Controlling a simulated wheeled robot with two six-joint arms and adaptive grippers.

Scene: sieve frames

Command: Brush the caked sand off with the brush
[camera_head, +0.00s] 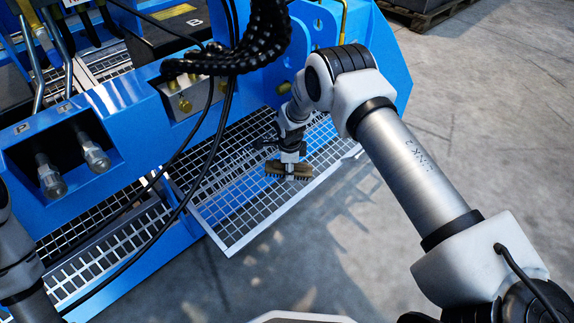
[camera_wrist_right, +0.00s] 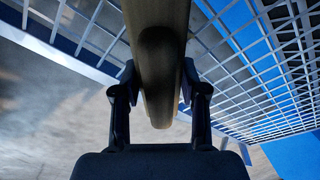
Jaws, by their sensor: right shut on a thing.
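My right gripper (camera_head: 290,158) is shut on the brush (camera_head: 289,171), which has a brown wooden body and dark bristles pointing down. The brush is over the outer part of the metal sieve frame (camera_head: 229,250); I cannot tell whether the bristles touch the mesh. In the right wrist view, the fingers (camera_wrist_right: 159,88) grip both sides of the brush's long body (camera_wrist_right: 157,50), with the sieve grid (camera_wrist_right: 60,58) beyond it. I cannot make out caked sand on the visible mesh. My left gripper is out of view.
A blue machine (camera_head: 130,100) fills the left and back, with hydraulic fittings (camera_head: 92,152) on its side. Black hoses (camera_head: 205,143) hang across the sieve area. A pallet (camera_head: 425,17) stands at the back. The concrete floor (camera_head: 490,110) at the right is clear.

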